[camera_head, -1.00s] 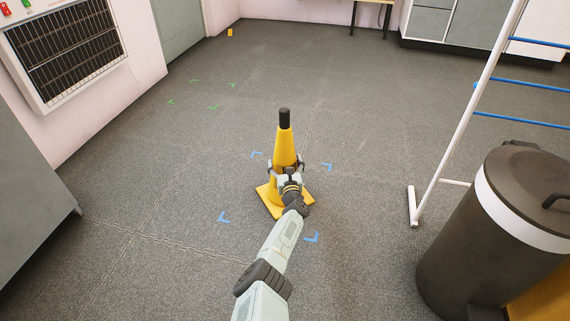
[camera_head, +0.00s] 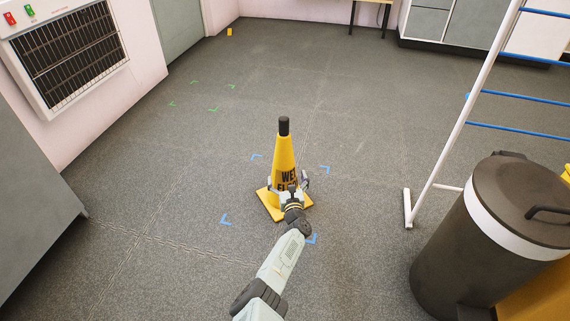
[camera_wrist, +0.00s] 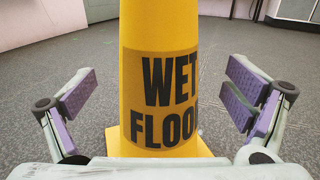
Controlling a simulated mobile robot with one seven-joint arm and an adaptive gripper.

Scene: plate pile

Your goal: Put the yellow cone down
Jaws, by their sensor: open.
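The yellow cone (camera_head: 283,160) has a black top and stands upright on the floor, with its square base (camera_head: 268,203) inside the area marked by blue corner marks. My gripper (camera_head: 290,187) is at the near side of the cone, low on its body. In the wrist view the cone (camera_wrist: 160,30) shows its "WET FLOOR" lettering between my gripper's fingers (camera_wrist: 165,105). The purple-padded fingers are spread wide, with a gap on each side of the cone. My gripper and wrist hide part of the base in the head view.
Blue corner marks (camera_head: 225,220) lie on the floor around the cone. Green marks (camera_head: 213,109) lie farther back left. A dark bin (camera_head: 500,230) and a white rack with blue bars (camera_head: 455,130) stand at the right.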

